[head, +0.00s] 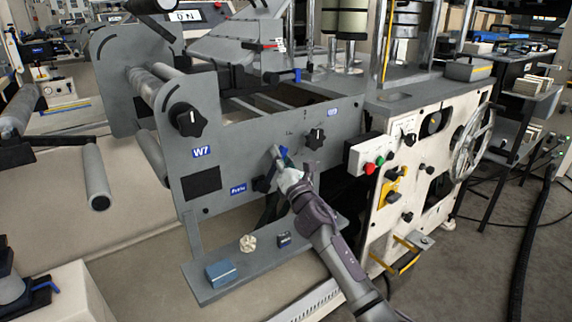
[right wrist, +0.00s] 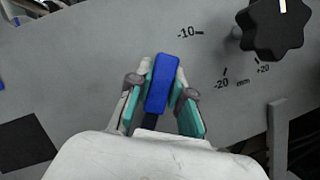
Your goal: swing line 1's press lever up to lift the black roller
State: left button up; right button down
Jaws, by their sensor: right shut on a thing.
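A blue-tipped lever (right wrist: 160,85) stands out from the grey side plate (head: 225,145), and only its blue end and a short dark part below it show in the right wrist view. My right gripper (right wrist: 160,100) is shut on this blue end, one finger on each side. In the head view my right gripper (head: 288,172) is at the plate, below and left of a black star knob (head: 316,139), and covers most of the lever. I cannot tell which roller is the black roller. My left gripper is not in view.
Another blue-handled lever (head: 284,76) sits higher on the machine. A grey shelf (head: 215,285) below the plate bears a blue box (head: 221,273) and small items. The cream control panel (head: 410,185) and handwheel (head: 474,140) stand to the right of my arm.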

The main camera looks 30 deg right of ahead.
aim_at(259, 145)
jog(key=a+n+y, duration=0.1)
jog(key=n, duration=0.1)
jog(key=a+r+n+y+b, duration=0.1)
jog(key=n, duration=0.1)
jog(key=a+n+y, duration=0.1)
jog(key=n, duration=0.1)
jog(key=shift+s+a+r+t+b, duration=0.15)
jog(key=shift+a+t+b, duration=0.15)
jog(key=shift+t, duration=0.1)
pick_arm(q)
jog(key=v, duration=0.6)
pick_arm(e)
jog(key=shift+a+r+n+y, duration=0.1)
jog(key=shift+a+n+y, duration=0.35)
jog(key=shift+n, duration=0.55)
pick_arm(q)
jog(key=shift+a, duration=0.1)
pick_arm(e)
jog(key=c, duration=1)
grip_release()
jog(key=shift+a, duration=0.1)
jog(key=shift+c, duration=0.2)
jog(key=shift+s, duration=0.1)
jog(key=v, duration=1.2)
